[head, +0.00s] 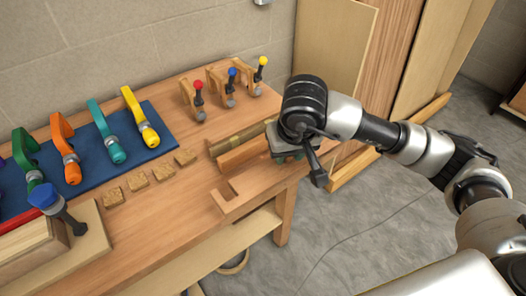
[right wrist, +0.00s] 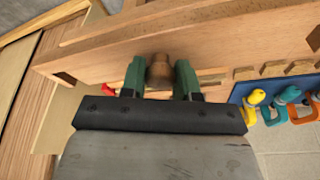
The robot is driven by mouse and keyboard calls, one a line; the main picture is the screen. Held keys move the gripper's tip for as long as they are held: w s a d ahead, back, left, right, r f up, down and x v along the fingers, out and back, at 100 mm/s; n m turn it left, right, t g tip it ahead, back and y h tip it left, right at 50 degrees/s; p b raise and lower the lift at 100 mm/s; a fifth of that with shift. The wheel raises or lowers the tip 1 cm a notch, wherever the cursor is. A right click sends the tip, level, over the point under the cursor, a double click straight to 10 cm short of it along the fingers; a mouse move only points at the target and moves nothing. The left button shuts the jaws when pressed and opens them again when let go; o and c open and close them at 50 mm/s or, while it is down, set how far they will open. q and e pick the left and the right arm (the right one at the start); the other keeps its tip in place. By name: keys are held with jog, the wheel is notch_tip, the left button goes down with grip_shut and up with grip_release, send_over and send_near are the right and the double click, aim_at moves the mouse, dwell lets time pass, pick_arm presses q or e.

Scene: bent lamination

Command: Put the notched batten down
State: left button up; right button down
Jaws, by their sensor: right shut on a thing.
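The notched batten (head: 262,187) is a long, pale wooden bar with a square notch near its left end. It lies at or just above the front right edge of the workbench; I cannot tell whether it touches the top. In the right wrist view the batten (right wrist: 215,45) spans the upper part of the picture. My right gripper (head: 288,152) is over its right part. Its green fingers (right wrist: 160,80) are shut on a round wooden knob (right wrist: 160,68) at the batten's side. My left gripper is not in view.
Behind the batten lies a brown-green wooden form (head: 238,137). Three small clamps (head: 230,88) stand at the back. Panels (head: 335,50) lean on the wall.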

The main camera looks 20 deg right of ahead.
jog(key=w+f, duration=0.1)
jog(key=w, duration=0.1)
jog(key=w+a+f, duration=0.1)
jog(key=w, duration=0.1)
jog(key=w+f+p, duration=0.1)
jog(key=w+f, duration=0.1)
jog(key=shift+w+a, duration=0.2)
jog(key=shift+w, duration=0.1)
notch_tip(320, 180, down, 4)
jog(key=shift+r+p, duration=0.1)
jog(key=shift+p, duration=0.45)
jog(key=shift+f, duration=0.2)
jog(key=shift+f+b, duration=0.15)
jog(key=shift+b, duration=0.15)
jog(key=c, duration=0.8)
grip_release()
